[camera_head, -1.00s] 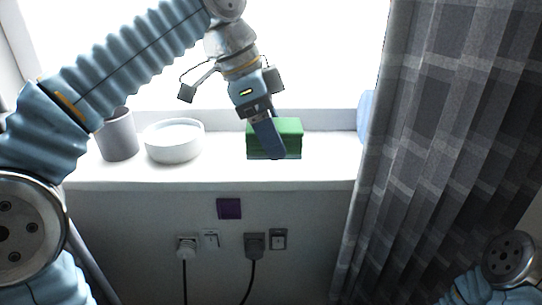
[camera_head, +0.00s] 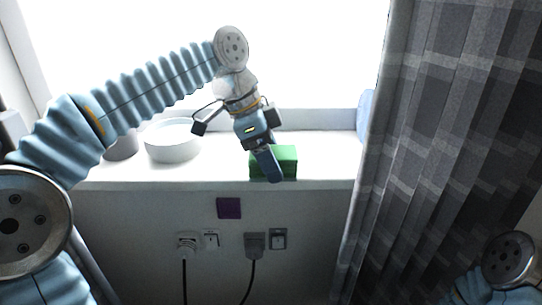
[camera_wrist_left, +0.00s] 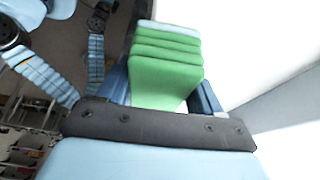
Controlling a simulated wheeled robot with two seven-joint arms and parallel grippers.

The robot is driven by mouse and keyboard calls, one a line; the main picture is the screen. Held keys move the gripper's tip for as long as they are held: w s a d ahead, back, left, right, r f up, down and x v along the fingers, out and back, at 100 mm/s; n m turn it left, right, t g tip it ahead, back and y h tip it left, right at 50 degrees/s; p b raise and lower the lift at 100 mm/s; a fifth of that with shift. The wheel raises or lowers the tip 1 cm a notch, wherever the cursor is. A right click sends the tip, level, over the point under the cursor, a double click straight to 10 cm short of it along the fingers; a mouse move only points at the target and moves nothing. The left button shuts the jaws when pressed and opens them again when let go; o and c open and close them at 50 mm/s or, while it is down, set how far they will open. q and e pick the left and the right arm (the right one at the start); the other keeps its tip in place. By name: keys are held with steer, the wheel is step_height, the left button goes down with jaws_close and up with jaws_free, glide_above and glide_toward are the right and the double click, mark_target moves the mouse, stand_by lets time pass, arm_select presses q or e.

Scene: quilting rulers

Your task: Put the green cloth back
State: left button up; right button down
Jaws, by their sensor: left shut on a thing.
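The green cloth (camera_head: 287,160) is a thick folded block at the front part of the white window sill. My left gripper (camera_head: 268,164) points down and is shut on it, with one dark blue finger across its near side. In the left wrist view the cloth (camera_wrist_left: 166,72) shows several green folded layers between the two fingers (camera_wrist_left: 160,92), with a light blue layer at its far end. I cannot tell whether its underside touches the sill. My right gripper is not in view.
On the sill (camera_head: 325,172), a white bowl (camera_head: 172,142) and a grey cup (camera_head: 121,147) stand left of the cloth. A grey checked curtain (camera_head: 430,130) hangs at the right, with a pale blue thing (camera_head: 365,115) beside it. Plugs and a purple square (camera_head: 229,208) are below the sill.

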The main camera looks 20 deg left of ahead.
arm_select(q)
steer(key=o, duration=1.1)
steer(key=v, duration=0.4)
steer(key=a+v, duration=0.1)
steer(key=v, duration=0.8)
steer(key=shift+a, duration=0.25)
